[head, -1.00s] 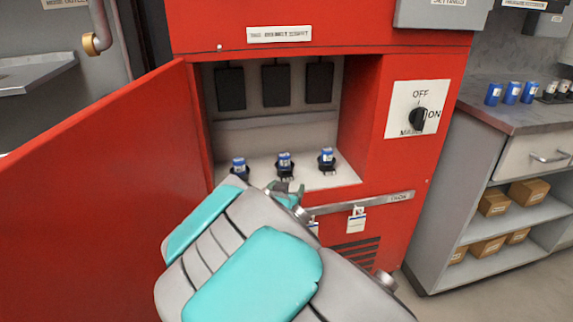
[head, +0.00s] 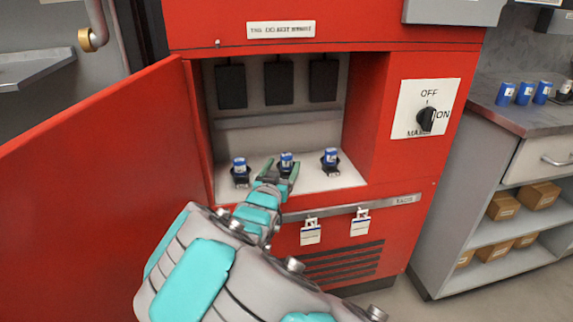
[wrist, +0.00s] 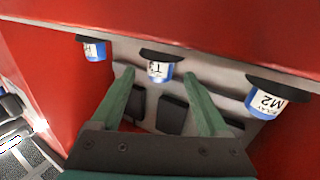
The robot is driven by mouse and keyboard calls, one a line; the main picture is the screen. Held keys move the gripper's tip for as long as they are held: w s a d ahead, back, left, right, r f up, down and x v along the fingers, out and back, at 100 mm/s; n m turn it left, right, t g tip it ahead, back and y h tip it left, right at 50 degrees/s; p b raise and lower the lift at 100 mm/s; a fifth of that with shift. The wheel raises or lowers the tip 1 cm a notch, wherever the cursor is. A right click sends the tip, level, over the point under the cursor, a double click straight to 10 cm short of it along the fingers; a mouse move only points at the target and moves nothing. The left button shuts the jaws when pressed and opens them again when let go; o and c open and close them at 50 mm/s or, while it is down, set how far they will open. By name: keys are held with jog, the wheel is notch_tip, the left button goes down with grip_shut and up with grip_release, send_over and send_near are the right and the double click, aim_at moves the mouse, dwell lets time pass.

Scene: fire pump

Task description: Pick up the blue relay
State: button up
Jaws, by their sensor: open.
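Three blue relays with white labels stand in black sockets on the floor of the open red cabinet: a left one (head: 239,165), a middle one (head: 286,160) and a right one (head: 330,156). My gripper (head: 281,167) is open and reaches into the cabinet at the middle relay. In the wrist view the green fingers (wrist: 157,76) spread on either side of the middle relay (wrist: 159,71), with nothing gripped. The wrist view also shows a relay marked M2 (wrist: 264,103) and another relay (wrist: 95,50).
The red cabinet door (head: 100,180) stands open on the left. A ledge with two hanging tags (head: 311,233) runs below the opening. A selector switch (head: 427,118) is on the cabinet's right face. More blue relays (head: 524,93) stand on the grey counter at right.

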aim_at(285, 163)
jog(key=shift+w+d+f, duration=0.1)
jog(key=shift+w+d, duration=0.1)
jog(key=shift+w, duration=0.85)
jog(key=shift+w+d+f, duration=0.1)
jog(key=shift+w+d, duration=0.05)
jog(key=shift+w, duration=0.9)
grip_shut()
